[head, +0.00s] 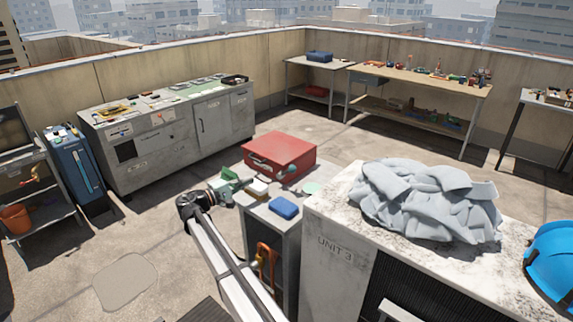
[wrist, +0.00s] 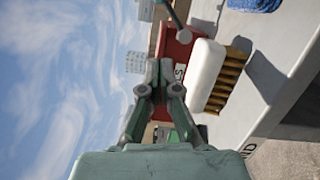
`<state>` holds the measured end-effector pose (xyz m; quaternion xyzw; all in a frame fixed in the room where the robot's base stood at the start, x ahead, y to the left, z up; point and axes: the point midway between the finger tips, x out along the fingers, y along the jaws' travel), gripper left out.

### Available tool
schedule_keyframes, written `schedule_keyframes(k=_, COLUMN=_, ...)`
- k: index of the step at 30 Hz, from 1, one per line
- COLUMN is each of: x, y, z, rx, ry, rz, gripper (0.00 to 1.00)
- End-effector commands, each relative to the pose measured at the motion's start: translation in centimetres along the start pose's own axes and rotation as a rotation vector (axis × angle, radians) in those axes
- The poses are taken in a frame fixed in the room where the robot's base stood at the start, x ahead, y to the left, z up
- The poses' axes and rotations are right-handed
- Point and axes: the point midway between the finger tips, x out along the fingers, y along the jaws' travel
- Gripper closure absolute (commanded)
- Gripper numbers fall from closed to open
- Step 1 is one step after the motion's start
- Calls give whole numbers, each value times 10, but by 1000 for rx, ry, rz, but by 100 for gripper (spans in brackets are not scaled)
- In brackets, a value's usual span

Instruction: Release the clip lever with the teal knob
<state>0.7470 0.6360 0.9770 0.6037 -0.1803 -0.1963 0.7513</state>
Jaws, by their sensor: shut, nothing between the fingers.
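My gripper (wrist: 158,68) is shut and empty in the wrist view, its green fingers together. In the head view my green gripper (head: 238,181) is beside the near left side of the red case (head: 282,152). Part of the red case (wrist: 174,62) shows behind the fingers in the wrist view. A thin grey-green rod with a rounded end (wrist: 183,35) is above and right of the fingertips, apart from them. I cannot tell whether it is the clip lever with the teal knob. No clearly teal knob shows; a flat pale teal disc (head: 311,188) lies near the case.
A white block with brown bristles (wrist: 207,72) is close right of the fingers. A blue cloth (head: 284,207) lies on the grey cabinet top, next to the UNIT 3 condenser (head: 336,250) with a grey tarp (head: 425,200). Open floor lies left of my arm.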

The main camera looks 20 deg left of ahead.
Motion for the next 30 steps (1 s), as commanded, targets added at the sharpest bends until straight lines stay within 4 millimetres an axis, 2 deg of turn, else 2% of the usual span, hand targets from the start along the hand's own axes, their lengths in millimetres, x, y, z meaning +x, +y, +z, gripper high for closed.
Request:
schedule_keyframes(k=8, x=14, y=1, z=3, rx=42, ry=-11, rz=-1, gripper=100)
schedule_keyframes(k=23, x=104, y=3, z=3, rx=39, ry=-10, rz=0, gripper=100)
schedule_keyframes(k=25, x=110, y=3, z=15, rx=39, ry=-9, rz=0, gripper=100)
schedule_keyframes(k=30, x=123, y=1, z=27, rx=38, ry=-9, rz=0, gripper=100)
